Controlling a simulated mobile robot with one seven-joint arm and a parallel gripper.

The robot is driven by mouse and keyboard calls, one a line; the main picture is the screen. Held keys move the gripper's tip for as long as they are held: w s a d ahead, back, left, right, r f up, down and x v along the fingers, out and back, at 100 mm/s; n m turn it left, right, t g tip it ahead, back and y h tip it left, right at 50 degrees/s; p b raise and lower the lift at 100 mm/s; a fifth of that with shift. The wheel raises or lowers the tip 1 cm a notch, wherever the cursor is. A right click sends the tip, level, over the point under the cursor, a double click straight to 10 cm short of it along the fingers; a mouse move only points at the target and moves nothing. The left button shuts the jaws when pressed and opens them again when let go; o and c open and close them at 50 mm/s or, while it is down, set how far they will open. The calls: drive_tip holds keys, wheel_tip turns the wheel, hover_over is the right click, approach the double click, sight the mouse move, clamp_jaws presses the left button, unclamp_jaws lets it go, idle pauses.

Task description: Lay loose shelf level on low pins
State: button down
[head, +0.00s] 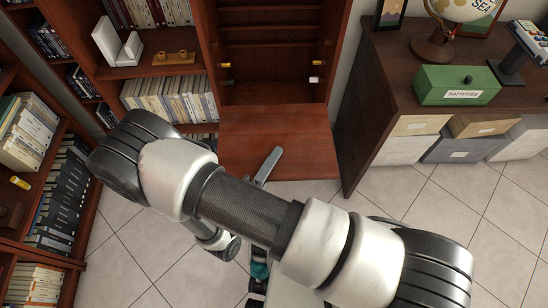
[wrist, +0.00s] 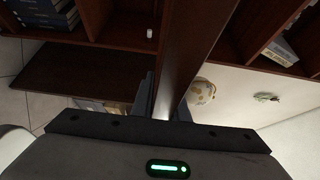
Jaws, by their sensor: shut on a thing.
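The loose shelf (head: 278,135) is a reddish-brown board in front of the open middle bay of the bookcase (head: 270,88). My gripper (head: 268,165) is at its near edge, one grey finger lying over its top face. In the wrist view the shelf (wrist: 186,50) runs between the two fingers (wrist: 165,100), which are shut on it. In the bay, a brass-coloured pin (head: 224,65) shows on the left wall and a small white fitting (head: 313,79) on the right wall. The white fitting seems to show in the wrist view (wrist: 150,33). Other low pins are hard to make out.
Books (head: 172,98) and a white bookend (head: 118,45) fill shelves left of the bay. A dark sideboard (head: 375,105) with a green batteries box (head: 455,85) and globe (head: 465,8) stands close on the right. Tiled floor (head: 425,210) is clear in front.

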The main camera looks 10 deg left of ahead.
sight(273, 140)
drive_tip(key=shift+w, duration=0.15)
drive_tip(key=shift+w+a+f+b, duration=0.1)
drive_tip(key=shift+w+a+b, duration=0.15)
drive_tip(key=shift+w, duration=0.65)
drive_tip(key=shift+w+a+f+b, duration=0.1)
drive_tip(key=shift+w+a+b, duration=0.15)
drive_tip(key=shift+w, duration=0.7)
drive_tip(key=shift+w+a+f+b, duration=0.1)
drive_tip(key=shift+w+a+b, duration=0.15)
drive_tip(key=shift+w, duration=0.65)
drive_tip(key=shift+w, duration=0.2)
drive_tip(key=shift+w, duration=0.2)
drive_tip(key=w+a+b, duration=0.2)
drive_tip(key=w+a, duration=0.1)
drive_tip(key=w, duration=1.1)
drive_tip(key=w+a+b, duration=0.1)
drive_tip(key=w+a, duration=0.3)
drive_tip(key=w, duration=1)
drive_tip(key=shift+w+b, duration=0.25)
drive_tip(key=shift+b, duration=0.15)
drive_tip(key=shift+f, duration=1.15)
drive_tip(key=c, duration=1.6)
unclamp_jaws()
drive_tip(key=shift+f, duration=0.1)
drive_tip(key=shift+c, duration=0.2)
